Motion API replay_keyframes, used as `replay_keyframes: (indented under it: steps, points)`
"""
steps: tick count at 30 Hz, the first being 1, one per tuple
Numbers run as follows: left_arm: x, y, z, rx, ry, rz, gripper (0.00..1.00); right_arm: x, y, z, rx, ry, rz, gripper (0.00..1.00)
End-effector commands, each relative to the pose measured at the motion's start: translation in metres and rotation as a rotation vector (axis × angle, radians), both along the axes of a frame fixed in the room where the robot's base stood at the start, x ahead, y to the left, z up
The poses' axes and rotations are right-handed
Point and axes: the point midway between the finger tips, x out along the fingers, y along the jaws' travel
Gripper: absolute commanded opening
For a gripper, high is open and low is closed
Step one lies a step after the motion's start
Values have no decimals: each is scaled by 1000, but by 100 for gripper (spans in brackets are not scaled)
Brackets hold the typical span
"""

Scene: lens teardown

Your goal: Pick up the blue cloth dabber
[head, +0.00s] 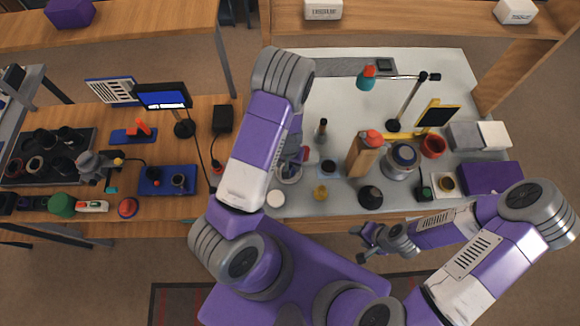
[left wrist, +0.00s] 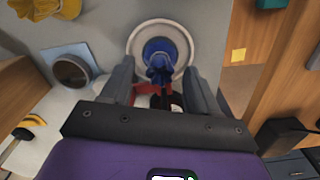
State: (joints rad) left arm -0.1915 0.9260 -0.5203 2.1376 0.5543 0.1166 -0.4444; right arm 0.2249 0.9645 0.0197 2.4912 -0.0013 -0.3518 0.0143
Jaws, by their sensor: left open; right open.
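The blue cloth dabber (left wrist: 158,55) stands in a round white dish (left wrist: 133,42) in the left wrist view. My left gripper (left wrist: 162,74) is open, with one finger on each side of the dabber's near part. I cannot tell whether the fingers touch it. In the head view the dish (head: 290,178) shows beside my left gripper, and I cannot make out the dabber there. My right gripper (head: 366,243) is open and empty, in front of the table's near edge.
A wooden block with a red top (head: 364,155), a grey round pot (head: 401,160) and a black round item (head: 370,196) stand right of the dish. A yellow piece (head: 320,192) and white disc (head: 276,198) lie nearby. The pale table (head: 335,100) is clearer behind.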

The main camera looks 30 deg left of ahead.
Motion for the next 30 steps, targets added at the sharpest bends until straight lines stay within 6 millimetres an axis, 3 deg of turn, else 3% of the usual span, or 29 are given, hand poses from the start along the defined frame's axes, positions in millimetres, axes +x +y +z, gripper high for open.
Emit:
replay_keyframes:
  steps: [7,16,17,24,30]
  points:
    - [1,2,-38,0,2,1,60,0,0,-4,0,-1,0,53]
    - [1,1,-43,-1,0,0,60,0,0,-4,0,-1,0,53]
    - [1,1,-43,-1,0,0,59,0,0,-4,0,-1,0,53]
    - [1,1,-43,-1,0,0,24,0,0,-4,0,-1,0,53]
    - [1,1,-42,0,-1,0,24,0,0,-4,0,-1,0,53]
